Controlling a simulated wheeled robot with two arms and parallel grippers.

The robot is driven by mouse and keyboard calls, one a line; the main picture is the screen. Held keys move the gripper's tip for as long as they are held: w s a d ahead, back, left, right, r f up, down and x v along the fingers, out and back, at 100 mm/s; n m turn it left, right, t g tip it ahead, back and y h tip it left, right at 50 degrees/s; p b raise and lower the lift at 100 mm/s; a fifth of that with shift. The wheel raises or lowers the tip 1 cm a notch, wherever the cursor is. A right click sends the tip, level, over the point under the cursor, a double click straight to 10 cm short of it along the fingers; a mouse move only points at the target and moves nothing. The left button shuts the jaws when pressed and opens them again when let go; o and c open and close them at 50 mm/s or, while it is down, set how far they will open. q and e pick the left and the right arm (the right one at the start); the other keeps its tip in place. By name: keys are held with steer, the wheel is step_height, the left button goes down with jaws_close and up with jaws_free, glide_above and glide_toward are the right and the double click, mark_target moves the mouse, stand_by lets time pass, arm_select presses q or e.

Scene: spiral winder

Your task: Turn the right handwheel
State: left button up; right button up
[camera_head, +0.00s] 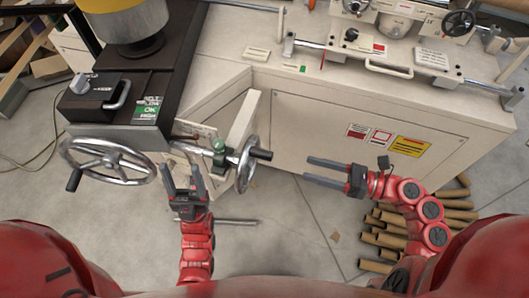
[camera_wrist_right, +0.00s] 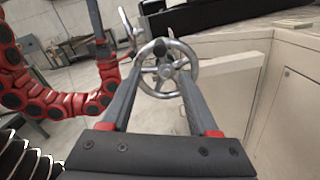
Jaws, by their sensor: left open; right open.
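The right handwheel (camera_head: 243,172) is a chrome spoked wheel with a dark handle, on a shaft beside a green fitting. In the head view it shows nearly edge-on; in the right wrist view the wheel (camera_wrist_right: 193,66) faces me, framed by the fingers. My right gripper (camera_head: 307,169) is open and empty, to the right of the wheel and apart from it, with its fingers pointing at it. My left gripper (camera_head: 182,170) is open, left of and below the green fitting; I see nothing between its fingers.
A larger left handwheel (camera_head: 70,149) with a dark handle stands near my left gripper. The black machine housing (camera_head: 165,60) and cream cabinet (camera_head: 310,105) bound the space. Several brown tubes (camera_head: 385,240) lie on the floor at right. The floor between the grippers looks mostly clear.

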mark_target(264, 156)
steer(key=p+x, duration=0.2)
steer(key=x, duration=1.1)
steer(key=shift+a, duration=0.15)
jaws_close()
stand_by(0.8)
